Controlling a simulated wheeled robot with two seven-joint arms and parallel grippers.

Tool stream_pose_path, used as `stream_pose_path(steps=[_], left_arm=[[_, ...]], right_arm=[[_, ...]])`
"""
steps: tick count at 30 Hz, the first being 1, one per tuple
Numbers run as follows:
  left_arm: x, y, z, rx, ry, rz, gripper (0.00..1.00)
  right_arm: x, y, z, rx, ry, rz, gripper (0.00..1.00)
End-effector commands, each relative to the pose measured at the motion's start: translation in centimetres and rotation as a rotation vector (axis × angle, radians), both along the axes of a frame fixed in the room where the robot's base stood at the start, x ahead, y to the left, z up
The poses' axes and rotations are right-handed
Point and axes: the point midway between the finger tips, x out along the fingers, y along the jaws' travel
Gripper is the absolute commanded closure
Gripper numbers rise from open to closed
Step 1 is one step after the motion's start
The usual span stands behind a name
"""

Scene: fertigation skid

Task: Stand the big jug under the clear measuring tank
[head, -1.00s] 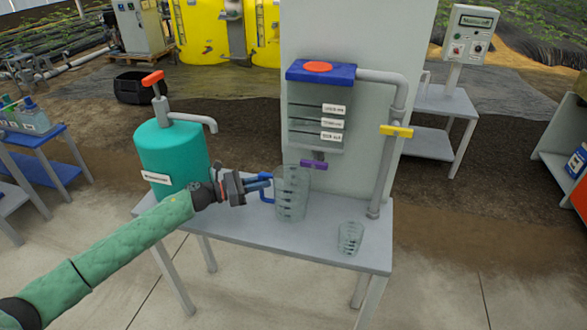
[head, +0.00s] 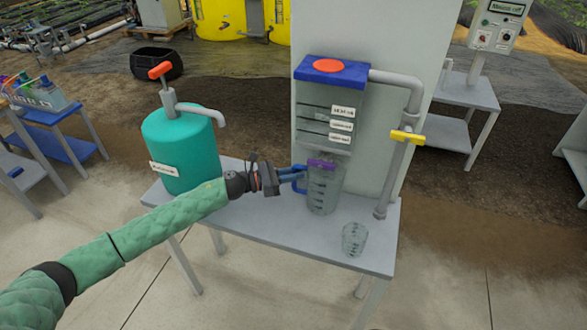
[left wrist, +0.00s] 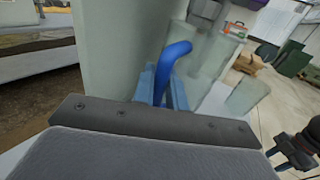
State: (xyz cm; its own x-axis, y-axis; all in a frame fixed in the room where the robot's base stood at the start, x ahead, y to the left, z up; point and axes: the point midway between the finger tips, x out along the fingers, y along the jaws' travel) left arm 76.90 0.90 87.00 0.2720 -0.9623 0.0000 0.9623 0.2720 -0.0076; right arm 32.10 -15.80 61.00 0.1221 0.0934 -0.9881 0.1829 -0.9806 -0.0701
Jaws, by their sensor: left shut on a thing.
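The big jug (head: 323,193) is clear with dark marks and a blue handle on its left. It is upright, below the clear measuring tank (head: 312,115), which has a blue lid. The tank's purple valve (head: 321,164) overlaps the jug's mouth in the head view. My left gripper (head: 291,176) is shut on the blue handle, which also shows between its fingers in the left wrist view (left wrist: 175,62). I cannot tell whether the jug's base touches the bench (head: 260,226). A dark part at the left wrist view's lower right seems to be my right gripper (left wrist: 283,152); its jaws are unclear.
A small clear jug (head: 354,239) stands near the bench's front right. A teal tank (head: 182,150) with an orange-handled pump stands at the bench's left. A grey pipe with a yellow valve (head: 407,137) runs down right of the measuring tank.

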Motion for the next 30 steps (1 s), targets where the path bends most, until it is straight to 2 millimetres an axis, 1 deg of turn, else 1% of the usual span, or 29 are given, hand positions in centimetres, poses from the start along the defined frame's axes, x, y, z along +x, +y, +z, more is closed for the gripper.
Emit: stream_pose_path(steps=[4, 12, 27, 28, 29, 30], left_arm=[[-0.3, -0.2, -0.1, 0.000, 0.000, -0.001, 1.00], [-0.3, -0.2, -0.2, 0.000, -0.001, -0.001, 1.00], [-0.3, -0.2, -0.4, -0.001, 0.000, -0.001, 1.00], [-0.3, -0.2, -0.4, 0.000, 0.000, -0.001, 0.84], [-0.3, -0.2, -0.4, 0.000, 0.000, -0.001, 0.79], [-0.3, -0.2, -0.4, 0.000, 0.000, -0.001, 0.71]], right_arm=[[0.1, 0.0, -0.8, -0.001, 0.001, 0.000, 0.64], [0.1, 0.0, -0.8, -0.001, 0.001, 0.000, 0.64], [-0.2, 0.0, 0.4, -0.001, 0.003, 0.002, 0.64], [-0.2, 0.0, 0.5, -0.001, 0.003, 0.002, 0.64], [-0.2, 0.0, 0.6, -0.001, 0.003, 0.002, 0.64], [-0.2, 0.0, 0.6, 0.000, 0.002, 0.001, 0.64]])
